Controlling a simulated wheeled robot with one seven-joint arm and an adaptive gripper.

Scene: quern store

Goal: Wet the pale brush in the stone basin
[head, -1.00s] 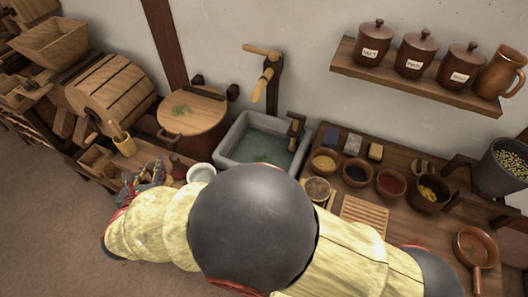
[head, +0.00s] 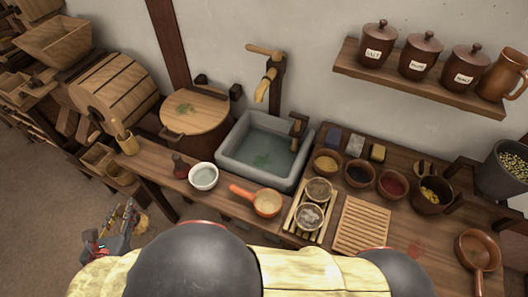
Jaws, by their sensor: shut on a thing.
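The stone basin (head: 229,157) is grey and square, set against the wall, and holds dark greenish water with a green patch. My gripper (head: 128,218) is low at the left, in front of the bench and well apart from the basin. It is shut on a small tan thing (head: 142,222) that looks like the pale brush. Its shape is hard to make out at this size, and my gripper's fingers hide part of it.
A wooden tap (head: 268,80) stands behind the basin. A white bowl (head: 203,177), a small dark jug (head: 180,166) and an orange-handled pan (head: 266,203) stand in front. A lidded tub (head: 196,135) is left; spice bowls (head: 391,181) are right. My arm covers the lower middle.

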